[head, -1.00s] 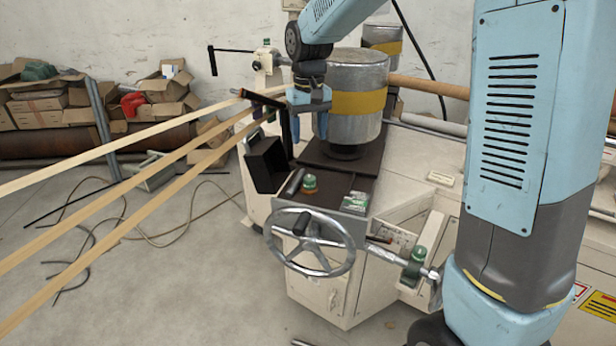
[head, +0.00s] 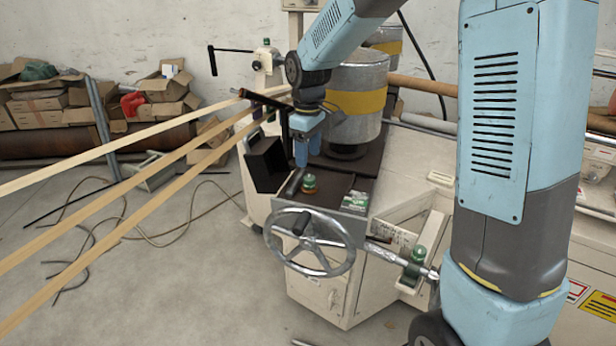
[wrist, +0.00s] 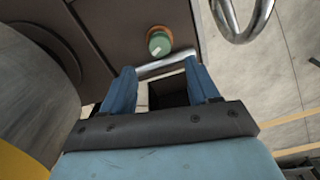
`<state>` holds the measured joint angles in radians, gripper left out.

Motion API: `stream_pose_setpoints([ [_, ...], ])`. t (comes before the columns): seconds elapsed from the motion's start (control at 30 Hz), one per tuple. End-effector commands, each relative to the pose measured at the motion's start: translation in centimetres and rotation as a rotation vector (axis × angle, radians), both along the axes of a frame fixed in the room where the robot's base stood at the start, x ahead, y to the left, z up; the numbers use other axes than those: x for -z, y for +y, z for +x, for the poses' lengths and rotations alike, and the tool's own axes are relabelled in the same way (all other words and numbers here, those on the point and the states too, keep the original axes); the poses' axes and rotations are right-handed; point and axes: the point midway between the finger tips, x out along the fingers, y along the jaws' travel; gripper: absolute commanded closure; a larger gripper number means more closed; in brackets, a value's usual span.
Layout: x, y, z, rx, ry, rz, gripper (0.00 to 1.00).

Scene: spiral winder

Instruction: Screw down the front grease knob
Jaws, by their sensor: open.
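A green grease knob (head: 309,184) with an orange-brown base stands upright on the dark machine top, behind the handwheel. It also shows in the wrist view (wrist: 159,43), beyond my fingertips and roughly centred between them. A second green knob (head: 416,256) sits lower right by the handwheel shaft; I cannot tell for certain which is the front one. My gripper (head: 308,153) is above and slightly behind the knob on the machine top, with its blue fingers pointing down. In the wrist view its fingers (wrist: 162,78) are apart, empty and clear of the knob.
A metal handwheel (head: 308,243) stands in front of the knob. A large metal cylinder with a yellow band (head: 357,102) stands close to the right of my gripper. A dark open box (head: 266,160) and long strips (head: 130,178) lie to the left.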

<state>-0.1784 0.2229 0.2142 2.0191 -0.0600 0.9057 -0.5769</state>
Motion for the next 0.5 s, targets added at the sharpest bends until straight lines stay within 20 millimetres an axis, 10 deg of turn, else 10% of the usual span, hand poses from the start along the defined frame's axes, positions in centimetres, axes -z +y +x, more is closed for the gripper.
stream_pose_setpoints([
  [0.5, 7.4, 0.0, 0.0, 0.001, 0.001, 0.0, 0.4],
])
